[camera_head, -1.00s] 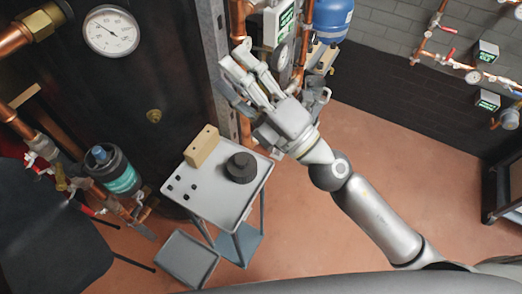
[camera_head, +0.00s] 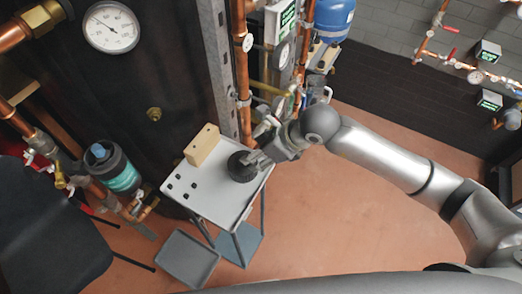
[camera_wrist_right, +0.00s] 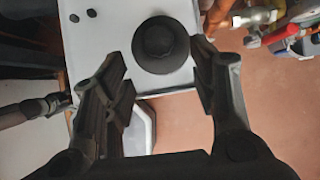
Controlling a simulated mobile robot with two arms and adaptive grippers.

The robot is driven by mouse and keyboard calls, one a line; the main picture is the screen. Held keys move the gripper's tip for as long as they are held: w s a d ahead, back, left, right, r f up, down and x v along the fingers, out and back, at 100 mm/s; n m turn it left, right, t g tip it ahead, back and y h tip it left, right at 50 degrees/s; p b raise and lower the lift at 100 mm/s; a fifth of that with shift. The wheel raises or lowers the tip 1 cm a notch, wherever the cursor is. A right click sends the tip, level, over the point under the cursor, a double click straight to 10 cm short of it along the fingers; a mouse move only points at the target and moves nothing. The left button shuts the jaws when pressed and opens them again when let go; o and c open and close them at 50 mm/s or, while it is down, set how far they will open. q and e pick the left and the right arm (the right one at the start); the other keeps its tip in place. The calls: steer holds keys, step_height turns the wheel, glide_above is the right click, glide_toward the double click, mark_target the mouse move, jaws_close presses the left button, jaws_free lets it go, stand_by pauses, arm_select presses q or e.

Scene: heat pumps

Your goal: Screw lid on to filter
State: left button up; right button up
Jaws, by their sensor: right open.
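The black round lid (camera_head: 242,166) lies on the top of the grey trolley (camera_head: 226,212), near its right edge. My right gripper (camera_head: 262,152) is open at the lid's right side in the head view. In the right wrist view the lid (camera_wrist_right: 160,45) lies ahead of and between the two spread fingers of the right gripper (camera_wrist_right: 162,82); I cannot tell whether they touch it. The filter (camera_head: 112,170), a dark housing with a teal band, is mounted on the copper pipes at the left. My left gripper is not in view.
A tan block (camera_head: 202,145) and several small black pieces share the trolley top with the lid. A grey lower tray (camera_head: 187,260) sticks out below. Copper pipes (camera_head: 242,75) run up behind the trolley. A dark chair (camera_head: 45,235) stands at left. Floor at right is clear.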

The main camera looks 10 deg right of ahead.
steer(key=b+x, duration=0.3)
steer(key=x, duration=0.2)
steer(key=shift+a+f, duration=0.1)
steer(key=shift+f, duration=0.3)
steer(key=shift+b+x, duration=0.9)
steer(key=shift+b, duration=0.1)
steer(key=shift+a, duration=0.1)
steer(key=shift+c, duration=0.4)
steer(key=shift+f, duration=0.15)
steer(key=c, duration=1)
steer(key=shift+o, duration=0.2)
steer(key=shift+r+p, duration=0.5)
steer(key=shift+r, duration=0.25)
steer(key=shift+w+r+p, duration=0.15)
steer(key=shift+r+p, duration=1.2)
steer(key=shift+r, duration=1.1)
steer(key=shift+a+r, duration=0.1)
